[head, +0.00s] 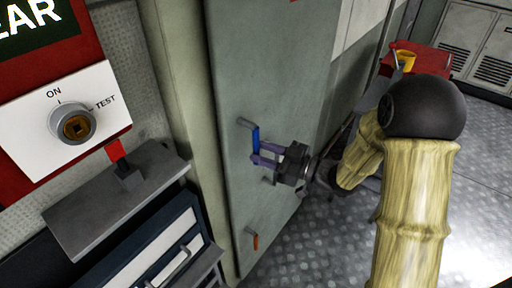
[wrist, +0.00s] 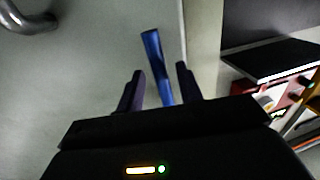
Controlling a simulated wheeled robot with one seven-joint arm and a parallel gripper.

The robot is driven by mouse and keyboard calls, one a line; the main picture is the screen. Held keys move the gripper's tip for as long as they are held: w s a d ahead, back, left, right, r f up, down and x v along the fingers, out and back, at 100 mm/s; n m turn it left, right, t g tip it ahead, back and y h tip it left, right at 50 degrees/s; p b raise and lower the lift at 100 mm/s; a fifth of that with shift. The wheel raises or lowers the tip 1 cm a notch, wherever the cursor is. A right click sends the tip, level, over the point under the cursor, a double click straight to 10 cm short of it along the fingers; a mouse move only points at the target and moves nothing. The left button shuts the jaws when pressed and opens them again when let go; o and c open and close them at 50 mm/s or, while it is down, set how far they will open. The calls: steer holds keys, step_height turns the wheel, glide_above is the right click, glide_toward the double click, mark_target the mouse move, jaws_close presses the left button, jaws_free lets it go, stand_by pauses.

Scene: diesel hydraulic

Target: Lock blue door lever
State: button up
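The blue lever (head: 255,139) is on the grey-green door (head: 275,55), near its left edge, and stands close to upright in the head view. My gripper (head: 262,154) is at the lever's lower part. In the wrist view the blue lever (wrist: 157,65) runs slightly tilted between the two dark fingers of my gripper (wrist: 160,80). The fingers are apart, with visible gaps on both sides of the lever, and I see no contact. The lower end of the lever is hidden behind the gripper body.
An orange-red lever (head: 255,240) is lower on the same door. A grey door handle (wrist: 32,18) shows in the wrist view. A panel with a knob (head: 72,124) and a grey ledge (head: 118,200) are left of the door. A red box (head: 430,62) stands at the back right.

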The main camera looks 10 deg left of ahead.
steer(key=shift+w+a, duration=0.25)
steer(key=shift+a, duration=0.4)
steer(key=shift+w+a, duration=0.2)
steer(key=shift+a, duration=0.45)
steer(key=shift+d, duration=0.15)
steer(key=c, duration=0.3)
steer(key=shift+s, duration=0.2)
jaws_close()
steer(key=shift+w+d, duration=0.1)
steer(key=shift+d, duration=0.05)
steer(key=shift+a, duration=0.25)
